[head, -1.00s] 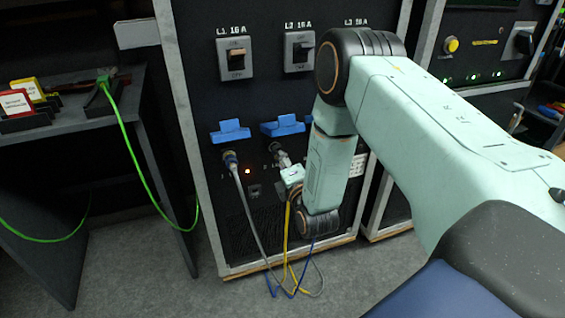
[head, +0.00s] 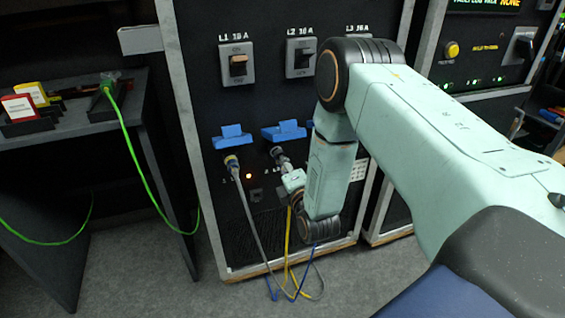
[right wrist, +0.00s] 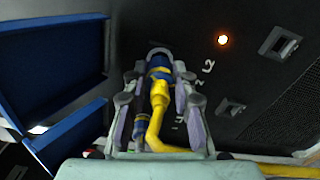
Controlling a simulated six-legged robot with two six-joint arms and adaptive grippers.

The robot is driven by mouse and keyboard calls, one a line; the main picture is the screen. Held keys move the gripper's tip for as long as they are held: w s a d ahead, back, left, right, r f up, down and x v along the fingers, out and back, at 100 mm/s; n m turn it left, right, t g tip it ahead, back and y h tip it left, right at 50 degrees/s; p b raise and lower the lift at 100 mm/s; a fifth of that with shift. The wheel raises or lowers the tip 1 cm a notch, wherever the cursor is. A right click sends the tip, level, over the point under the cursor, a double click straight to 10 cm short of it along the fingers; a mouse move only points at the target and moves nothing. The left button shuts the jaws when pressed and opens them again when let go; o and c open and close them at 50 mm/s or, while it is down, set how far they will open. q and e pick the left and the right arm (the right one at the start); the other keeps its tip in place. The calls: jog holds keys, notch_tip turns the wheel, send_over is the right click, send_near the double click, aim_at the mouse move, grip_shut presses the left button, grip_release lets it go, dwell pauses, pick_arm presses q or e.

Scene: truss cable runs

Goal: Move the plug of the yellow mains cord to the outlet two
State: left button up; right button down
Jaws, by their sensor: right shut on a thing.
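The yellow plug with a blue band (right wrist: 158,92) sits between the two fingers of my right gripper (right wrist: 163,100) in the right wrist view. The gripper is shut on it. The plug's front meets a grey collar beside the L2 label; I cannot tell how deep it sits. In the head view, my right gripper (head: 279,156) is at the second outlet from the left, below a blue flap, and mostly hides the plug. The yellow cord (head: 288,235) hangs down from there to the floor. My left gripper is not in view.
Breaker switches (head: 300,57) are above the blue flaps (head: 284,131). Grey and blue cords cross the yellow one at the floor. A dark table (head: 75,130) with a green cord stands left.

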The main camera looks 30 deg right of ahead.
jog(key=shift+p, duration=0.3)
jog(key=shift+w+d, duration=0.1)
jog(key=shift+w, duration=0.3)
dwell(0.6)
jog(key=shift+p, duration=0.35)
jog(key=shift+w+d, duration=0.1)
jog(key=shift+w, duration=0.3)
dwell(0.7)
jog(key=shift+p, duration=0.3)
dwell(0.4)
jog(key=shift+w+r+m, duration=0.1)
jog(key=shift+r+m, duration=0.05)
jog(key=shift+m, duration=1.25)
jog(key=shift+w+r+m, duration=0.1)
jog(key=shift+m, duration=1.3)
